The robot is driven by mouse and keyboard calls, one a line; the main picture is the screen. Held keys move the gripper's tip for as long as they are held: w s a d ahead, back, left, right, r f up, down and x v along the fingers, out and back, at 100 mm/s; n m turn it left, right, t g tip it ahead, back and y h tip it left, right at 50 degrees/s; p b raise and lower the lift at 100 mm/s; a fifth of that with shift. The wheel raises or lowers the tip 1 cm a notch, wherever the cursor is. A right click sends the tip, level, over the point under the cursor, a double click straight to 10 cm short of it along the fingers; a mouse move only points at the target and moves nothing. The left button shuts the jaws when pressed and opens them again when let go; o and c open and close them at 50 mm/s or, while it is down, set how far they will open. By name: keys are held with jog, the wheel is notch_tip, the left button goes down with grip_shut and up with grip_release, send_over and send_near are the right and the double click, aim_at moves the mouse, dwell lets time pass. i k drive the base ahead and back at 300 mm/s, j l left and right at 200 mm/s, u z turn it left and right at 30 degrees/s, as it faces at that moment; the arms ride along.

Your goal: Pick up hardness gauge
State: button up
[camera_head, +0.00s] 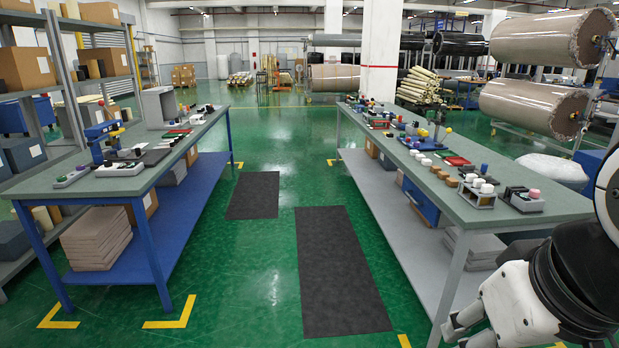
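My gripper (462,333) is at the lower right, partly cut off by the frame's bottom edge. It is in front of the right bench (457,204), near its front leg; whether its fingers are apart is unclear. Small tools and devices lie on both benches, but I cannot single out the hardness gauge among them. A dark device with a pink knob (534,194) sits at the right bench's near end. A blue stand-like device (104,140) stands on the left bench (85,189).
White-topped pieces (480,188) in a holder stand at the right bench's near end. Dark mats (340,275) lie on the open green floor between the benches. Large wrapped rolls (535,105) hang on a rack behind the right bench. Shelves (62,60) with boxes line the left.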

aim_at(431, 114)
jog(key=i+l+u, duration=0.1)
jog(key=i+u, duration=0.15)
jog(key=i, duration=1.6)
jog(key=i+z, duration=0.1)
jog(key=i, duration=1.75)
jog(key=i+z, duration=0.1)
jog(key=i, duration=1.75)
jog(key=i+j+z, duration=0.15)
jog(key=i+z, duration=0.3)
jog(key=i+j+z, duration=0.45)
jog(key=i, duration=0.15)
jog(key=l, duration=0.05)
